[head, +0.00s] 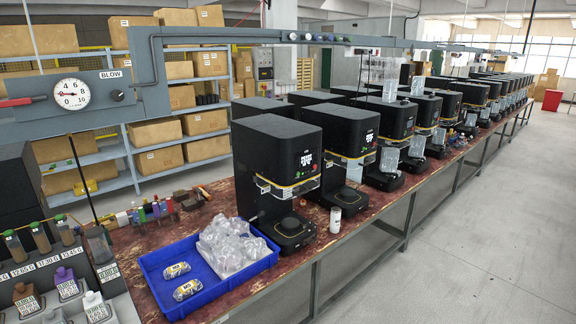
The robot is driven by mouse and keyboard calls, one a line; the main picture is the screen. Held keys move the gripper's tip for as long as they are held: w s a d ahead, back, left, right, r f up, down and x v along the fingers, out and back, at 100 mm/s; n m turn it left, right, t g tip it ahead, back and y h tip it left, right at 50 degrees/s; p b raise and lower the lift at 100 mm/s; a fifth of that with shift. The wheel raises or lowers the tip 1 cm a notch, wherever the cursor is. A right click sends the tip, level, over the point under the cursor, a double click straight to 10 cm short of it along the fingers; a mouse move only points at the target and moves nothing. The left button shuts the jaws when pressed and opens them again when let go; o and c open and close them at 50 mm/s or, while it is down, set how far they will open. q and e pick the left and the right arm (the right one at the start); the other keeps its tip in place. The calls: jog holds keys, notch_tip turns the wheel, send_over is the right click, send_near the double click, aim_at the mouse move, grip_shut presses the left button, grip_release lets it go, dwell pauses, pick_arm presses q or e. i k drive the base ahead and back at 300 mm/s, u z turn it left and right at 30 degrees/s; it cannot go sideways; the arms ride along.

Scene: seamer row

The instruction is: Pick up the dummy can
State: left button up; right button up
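A small white can with some dark print (335,220) stands upright on the red-brown bench, near its front edge. It is just right of the base of the nearest black seamer (277,165), apart from it. I take it to be the dummy can; its print is too small to read. Neither of my grippers shows in the head view, and nothing is holding the can.
A blue tray (168,302) left of the can holds clear plastic pieces (232,245) and two labelled items (187,289). Black seamers line the worn bench (130,250). A grey pipe with a gauge (72,94) hangs above. The aisle floor (480,220) is clear.

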aim_at(336, 214)
jog(key=k, duration=0.5)
jog(key=z, duration=0.8)
jog(key=i, duration=0.35)
jog(key=z, duration=0.7)
jog(key=i, duration=1.35)
jog(key=u, duration=0.95)
jog(key=i, duration=0.45)
jog(key=u, duration=0.55)
